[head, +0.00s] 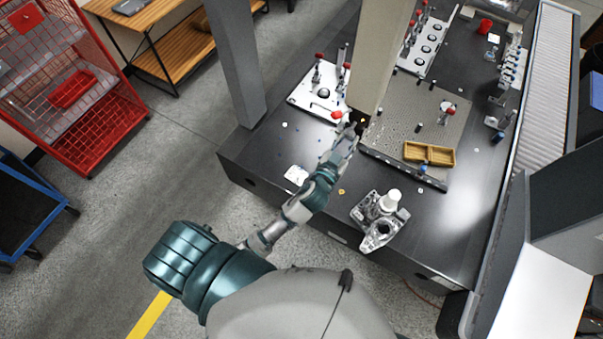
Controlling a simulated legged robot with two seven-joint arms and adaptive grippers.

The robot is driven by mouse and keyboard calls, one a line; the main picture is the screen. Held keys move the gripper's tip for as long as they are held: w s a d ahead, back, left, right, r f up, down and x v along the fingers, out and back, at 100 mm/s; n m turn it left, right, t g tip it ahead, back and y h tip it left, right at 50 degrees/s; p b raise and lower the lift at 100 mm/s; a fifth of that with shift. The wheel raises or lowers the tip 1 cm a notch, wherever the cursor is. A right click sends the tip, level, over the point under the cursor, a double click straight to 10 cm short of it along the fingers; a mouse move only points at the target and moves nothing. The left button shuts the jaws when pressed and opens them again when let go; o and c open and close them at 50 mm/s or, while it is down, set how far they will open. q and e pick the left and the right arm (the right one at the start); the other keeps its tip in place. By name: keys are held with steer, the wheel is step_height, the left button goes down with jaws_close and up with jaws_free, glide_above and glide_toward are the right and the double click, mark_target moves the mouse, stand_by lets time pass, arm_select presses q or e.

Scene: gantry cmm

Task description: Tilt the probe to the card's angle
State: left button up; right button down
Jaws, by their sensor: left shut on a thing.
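My left gripper (354,128) reaches up over the dark table to the foot of the beige vertical column. It is shut on the small dark probe (361,117) at the column's lower end. The fingers and column cover much of the probe, so its tilt cannot be read. A small white card (297,174) lies near the table's front left edge, and any marking on it is too small to read. My right gripper is not in view.
A perforated plate (395,125) with a yellow tray (429,154) lies right of the gripper. A white fixture plate with red-knobbed clamps (318,92) is to its left. A grey metal part (379,220) stands near the front edge. A grey upright (236,60) rises at left.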

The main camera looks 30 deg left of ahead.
arm_select(q)
steer(key=shift+r, duration=0.15)
steer(key=m+p, duration=0.1)
steer(key=m, duration=0.3)
steer(key=shift+m, duration=0.3)
steer(key=m, duration=0.4)
steer(key=shift+m, duration=0.3)
steer(key=o, duration=0.8)
steer(key=shift+c, duration=0.2)
steer(key=shift+s, duration=0.15)
